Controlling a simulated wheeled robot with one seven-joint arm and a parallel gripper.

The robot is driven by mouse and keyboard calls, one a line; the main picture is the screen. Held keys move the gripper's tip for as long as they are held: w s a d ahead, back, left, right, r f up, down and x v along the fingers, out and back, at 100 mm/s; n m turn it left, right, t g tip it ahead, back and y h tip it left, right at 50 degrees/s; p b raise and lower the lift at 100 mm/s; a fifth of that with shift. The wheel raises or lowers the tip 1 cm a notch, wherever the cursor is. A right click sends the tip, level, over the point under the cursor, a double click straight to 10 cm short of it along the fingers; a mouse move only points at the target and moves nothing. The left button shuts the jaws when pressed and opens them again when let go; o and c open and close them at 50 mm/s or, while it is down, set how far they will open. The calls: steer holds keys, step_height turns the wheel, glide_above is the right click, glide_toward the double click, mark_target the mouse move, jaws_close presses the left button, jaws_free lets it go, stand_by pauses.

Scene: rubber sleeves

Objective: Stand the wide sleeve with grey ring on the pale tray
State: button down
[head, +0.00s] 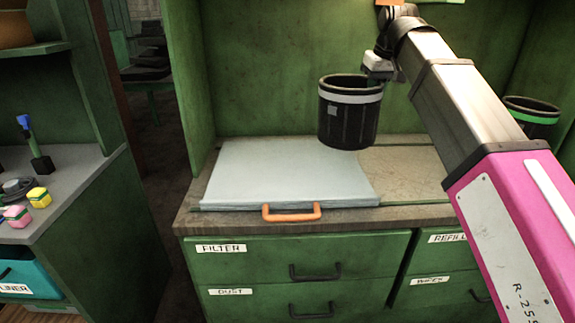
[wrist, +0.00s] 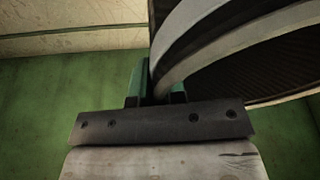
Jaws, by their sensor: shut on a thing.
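The wide sleeve with grey ring (head: 347,122) is a black, open-topped cylinder with a pale grey band near its rim. It hangs upright in the air above the right part of the pale tray (head: 270,170), which lies flat on the counter with an orange handle at its front. My gripper (head: 378,72) is shut on the sleeve's wall at its upper right side. In the wrist view the sleeve (wrist: 240,45) fills the upper right, with its ribbed dark inside and pale band, and the finger pads of my gripper (wrist: 155,90) are at its rim.
A second black sleeve with a green ring (head: 532,115) stands at the right, partly behind my arm. The counter (head: 405,172) is bare right of the tray. Green side walls and a back wall enclose it. A grey side bench (head: 75,180) with small items stands at the left.

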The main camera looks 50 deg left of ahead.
steer(key=s+a+r+n, duration=0.1)
steer(key=s+a, duration=0.3)
steer(key=s, duration=0.8)
steer(key=s+a+r+n, duration=0.15)
steer(key=s+a, duration=0.35)
steer(key=s, duration=0.6)
steer(key=w+a+f, duration=0.2)
steer(key=w+f, duration=0.8)
steer(key=f, duration=0.1)
steer(key=shift+w+f+g, duration=0.4)
steer(key=shift+a, duration=0.1)
steer(key=c, duration=1.2)
jaws_free()
